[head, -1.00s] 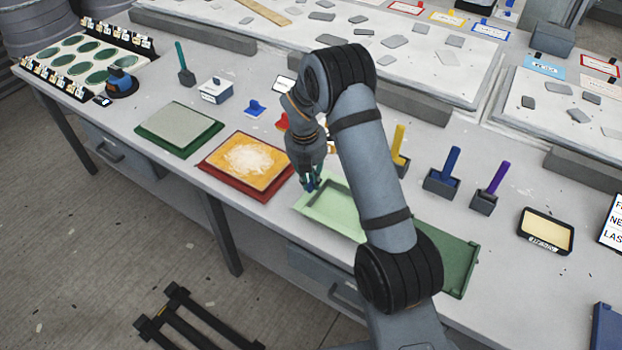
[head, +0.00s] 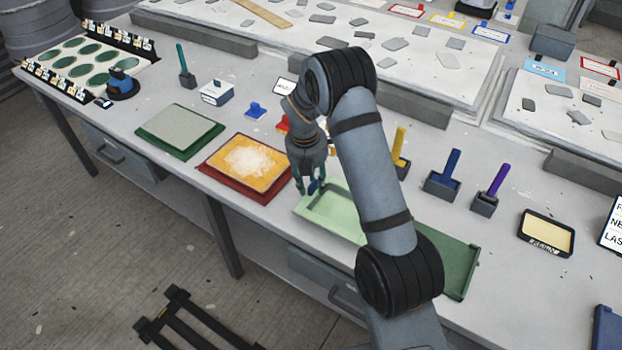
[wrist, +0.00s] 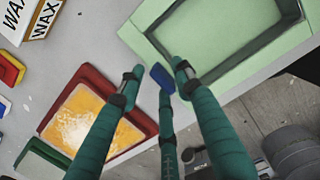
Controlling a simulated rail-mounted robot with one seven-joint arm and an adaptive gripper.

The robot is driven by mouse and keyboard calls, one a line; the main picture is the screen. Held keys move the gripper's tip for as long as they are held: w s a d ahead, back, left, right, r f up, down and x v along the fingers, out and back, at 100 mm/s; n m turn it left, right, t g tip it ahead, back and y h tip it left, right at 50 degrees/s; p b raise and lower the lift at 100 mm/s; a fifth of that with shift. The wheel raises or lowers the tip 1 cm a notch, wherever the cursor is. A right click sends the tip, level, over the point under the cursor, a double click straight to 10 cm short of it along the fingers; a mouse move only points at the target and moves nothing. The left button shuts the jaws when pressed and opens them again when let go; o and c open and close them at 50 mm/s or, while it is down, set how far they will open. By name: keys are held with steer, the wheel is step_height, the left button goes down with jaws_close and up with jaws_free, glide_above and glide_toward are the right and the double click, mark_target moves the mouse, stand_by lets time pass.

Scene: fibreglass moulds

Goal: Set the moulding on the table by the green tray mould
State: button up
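A pale green tray-shaped piece (head: 330,212) with a recessed middle lies near the table's front edge; it also shows in the wrist view (wrist: 215,50). A darker green piece (head: 455,262) with a raised lip lies to its right. My arm hides where the two meet, and I cannot tell which is the moulding and which the mould. My gripper (head: 311,190) is by the pale piece's left corner, fingers pointing down. In the wrist view its teal fingers (wrist: 156,74) are spread, with a blue tip between them. Nothing is held between them.
A red mould (head: 215,177) with an orange filling lies left of my gripper, and a dark green one with a grey panel (head: 180,129) beyond it. Yellow, blue (head: 443,178) and purple (head: 487,197) handled tools stand at the right. The front table edge is close.

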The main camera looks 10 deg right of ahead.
step_height(320, 180, up, 12)
steer(key=s+a, duration=0.1)
stand_by(0.4)
steer(key=shift+r, duration=0.1)
